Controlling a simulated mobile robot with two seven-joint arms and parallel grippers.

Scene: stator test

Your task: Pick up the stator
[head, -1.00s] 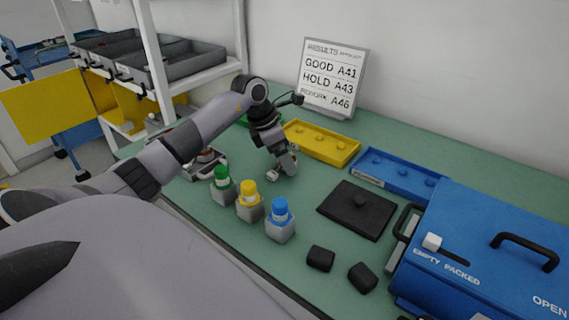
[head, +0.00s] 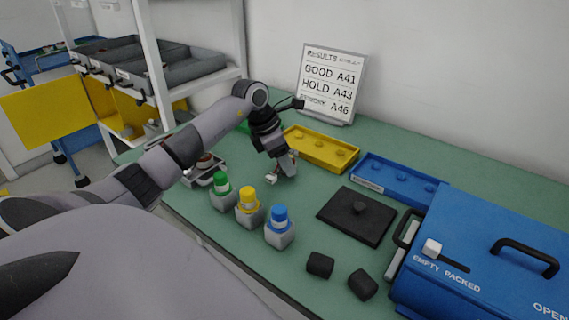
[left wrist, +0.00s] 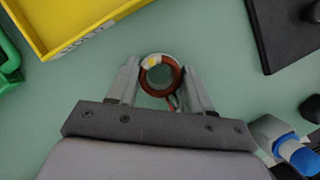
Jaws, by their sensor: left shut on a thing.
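The stator (left wrist: 160,75) is a ring with copper-brown windings and a pale patch on its upper rim, seen in the left wrist view. My left gripper (left wrist: 160,84) is shut on it, with one finger on each side of the ring. In the head view my left gripper (head: 283,170) is over the green bench, in front of the yellow tray, and mostly hides the stator. I cannot tell how far the stator is above the bench. My right gripper is not in view.
Bottles with green (head: 221,183), yellow (head: 247,200) and blue (head: 280,220) caps stand in front of the gripper. Behind are a yellow tray (head: 345,163) and a blue tray (head: 425,198). A black plate (head: 340,222) and blue case (head: 480,265) are to the right.

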